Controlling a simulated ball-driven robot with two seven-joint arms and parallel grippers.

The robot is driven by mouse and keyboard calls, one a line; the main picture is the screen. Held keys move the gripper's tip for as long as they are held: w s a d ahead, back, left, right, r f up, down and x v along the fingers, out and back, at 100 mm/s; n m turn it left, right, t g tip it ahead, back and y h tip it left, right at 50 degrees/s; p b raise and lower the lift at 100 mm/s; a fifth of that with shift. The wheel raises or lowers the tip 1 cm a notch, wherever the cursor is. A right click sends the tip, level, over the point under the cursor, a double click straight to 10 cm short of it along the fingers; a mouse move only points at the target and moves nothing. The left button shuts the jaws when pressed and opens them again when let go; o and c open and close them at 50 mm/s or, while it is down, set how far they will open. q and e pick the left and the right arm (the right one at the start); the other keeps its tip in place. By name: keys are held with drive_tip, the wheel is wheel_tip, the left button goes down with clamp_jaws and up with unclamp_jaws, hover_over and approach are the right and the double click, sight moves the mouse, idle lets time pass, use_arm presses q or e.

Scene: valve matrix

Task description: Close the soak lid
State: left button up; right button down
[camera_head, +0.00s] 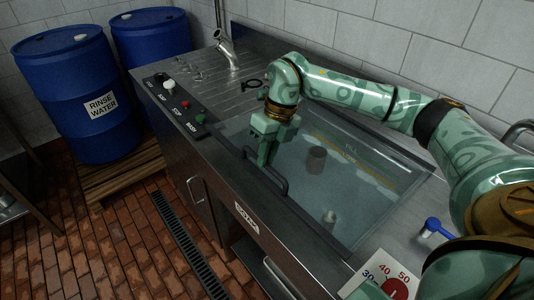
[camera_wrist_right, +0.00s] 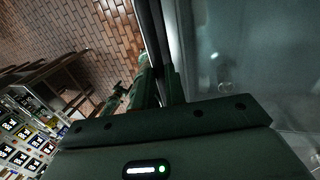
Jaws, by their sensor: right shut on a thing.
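The soak lid (camera_head: 225,133) is a clear pane in a dark frame, lying over the sunken soak basin in the steel counter. Whether a small gap is left under it I cannot tell. Its black bar handle (camera_head: 279,188) runs along the front edge. My right gripper (camera_head: 264,160) comes down on the far-left end of the handle and is shut on it. In the right wrist view, the dark bar (camera_wrist_right: 153,35) runs up from between the green fingers (camera_wrist_right: 160,85). Through the pane I see a brown cylinder (camera_head: 316,159) and a small pale piece (camera_head: 329,217). My left gripper is not in view.
A control panel (camera_head: 176,104) with knobs and buttons and a faucet (camera_head: 229,55) are at the counter's left. A blue-handled valve (camera_head: 438,228) and a dial plate (camera_head: 385,276) are at the right. Blue drums (camera_head: 70,95) stand on a pallet.

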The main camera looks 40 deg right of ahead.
sight(263, 177)
drive_tip(key=x, duration=0.1)
drive_tip(key=b+x, duration=0.1)
drive_tip(key=x, duration=0.3)
drive_tip(key=shift+d+f+b, duration=0.25)
drive_tip(key=shift+d+b, duration=0.05)
drive_tip(key=shift+s+a+f, duration=0.1)
drive_tip(key=shift+s, duration=0.05)
drive_tip(key=c, duration=1.5)
unclamp_jaws()
drive_tip(key=shift+o, duration=0.2)
drive_tip(key=shift+a, duration=0.1)
drive_tip(key=p+v, duration=0.3)
drive_tip(key=v, duration=1.3)
drive_tip(key=shift+w, duration=0.3)
